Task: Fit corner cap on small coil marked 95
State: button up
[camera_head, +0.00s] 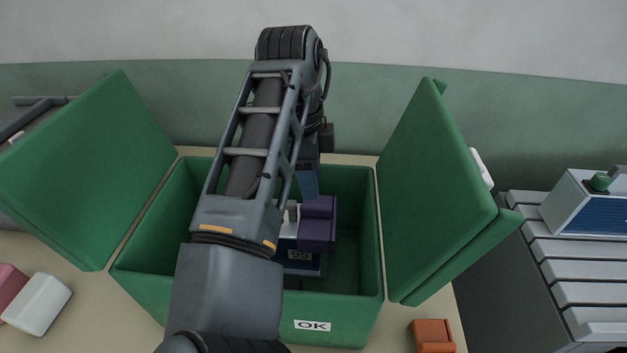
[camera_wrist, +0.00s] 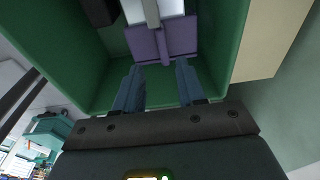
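The small coil marked 95 (camera_head: 299,256), a white and dark blue block, stands inside the open green box (camera_head: 340,305). A purple corner cap (camera_head: 318,224) sits at its upper right corner; it also shows in the wrist view (camera_wrist: 178,38), with a rib across its middle. My gripper (camera_wrist: 160,68) reaches down into the box on the far side. Its two blue fingers are spread, with the tips close to the cap's near edge and nothing clearly clamped. My arm hides the coil's left part and most of the gripper in the head view.
Raised green flaps stand left (camera_head: 85,170) and right (camera_head: 440,200) of the box. White (camera_head: 38,303), pink (camera_head: 12,285) and orange (camera_head: 432,336) pieces lie on the table. A slatted conveyor (camera_head: 560,265) at right bears a blue and white unit (camera_head: 590,215).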

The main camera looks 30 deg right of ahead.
jog(key=shift+w+a+r+p, duration=0.1)
jog(key=shift+a+r+p, duration=0.1)
jog(key=shift+r, duration=1)
jog(key=shift+w+a+r+p, duration=0.1)
jog(key=shift+r+p, duration=0.05)
jog(key=shift+r, duration=1.05)
